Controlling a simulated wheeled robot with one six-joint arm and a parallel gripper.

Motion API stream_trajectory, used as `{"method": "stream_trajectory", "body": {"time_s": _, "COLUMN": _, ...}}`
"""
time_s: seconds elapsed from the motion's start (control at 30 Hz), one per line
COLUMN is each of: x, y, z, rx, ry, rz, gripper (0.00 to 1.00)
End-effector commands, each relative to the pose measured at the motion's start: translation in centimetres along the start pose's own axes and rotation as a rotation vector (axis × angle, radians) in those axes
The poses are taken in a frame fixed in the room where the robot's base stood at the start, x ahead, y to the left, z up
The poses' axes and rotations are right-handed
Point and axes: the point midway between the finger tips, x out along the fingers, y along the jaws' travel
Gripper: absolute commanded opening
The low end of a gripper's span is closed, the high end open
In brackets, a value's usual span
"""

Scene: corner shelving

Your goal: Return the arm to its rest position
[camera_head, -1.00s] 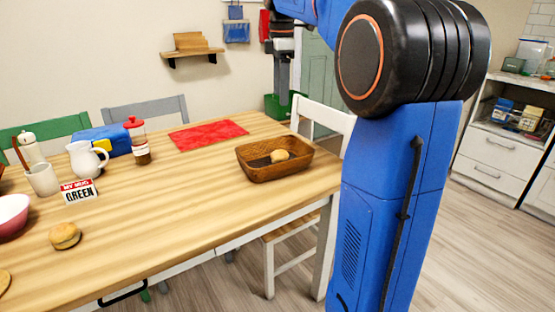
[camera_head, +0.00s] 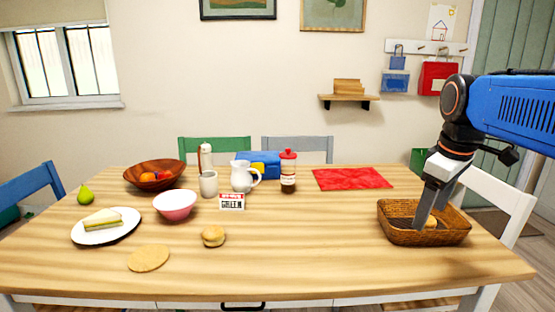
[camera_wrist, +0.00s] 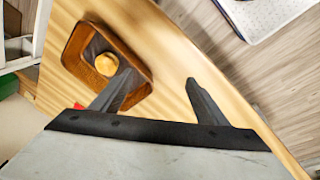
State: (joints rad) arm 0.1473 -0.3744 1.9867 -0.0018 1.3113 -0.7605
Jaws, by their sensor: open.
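My gripper (camera_head: 432,214) hangs from my blue arm at the right of the head view, pointing down over the woven basket (camera_head: 397,236). Its two fingers are spread, with nothing between them. A bun lies in the basket; in the head view the fingers partly hide it. In the wrist view the bun (camera_wrist: 106,64) sits inside the basket (camera_wrist: 140,62), to the left of my gripper (camera_wrist: 158,80). The left finger overlaps the basket's near edge in that view; I cannot tell how high above it the fingers are.
The wooden table (camera_head: 300,265) holds a red cloth (camera_head: 352,178), a sauce bottle (camera_head: 288,172), a white jug (camera_head: 243,177), a pink bowl (camera_head: 175,206), a plate with a sandwich (camera_head: 106,224) and another bun (camera_head: 213,237). A white chair (camera_head: 500,200) stands beside the basket. The front middle is clear.

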Motion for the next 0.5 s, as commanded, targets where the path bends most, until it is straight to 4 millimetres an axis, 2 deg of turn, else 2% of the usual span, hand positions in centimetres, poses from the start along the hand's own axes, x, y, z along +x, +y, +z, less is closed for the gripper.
{"method": "stream_trajectory", "body": {"time_s": 0.03, "x": 0.7, "y": -1.6, "z": 1.0, "rx": 0.04, "ry": 0.014, "rz": 0.008, "gripper": 0.68}}
{"method": "stream_trajectory", "body": {"time_s": 0.2, "x": 3.7, "y": -6.2, "z": 4.0, "rx": 0.208, "ry": 0.064, "rz": 0.029, "gripper": 0.68}}
{"method": "stream_trajectory", "body": {"time_s": 0.5, "x": 9.8, "y": -13.0, "z": 9.3, "rx": 0.488, "ry": 0.159, "rz": 0.037, "gripper": 0.68}}
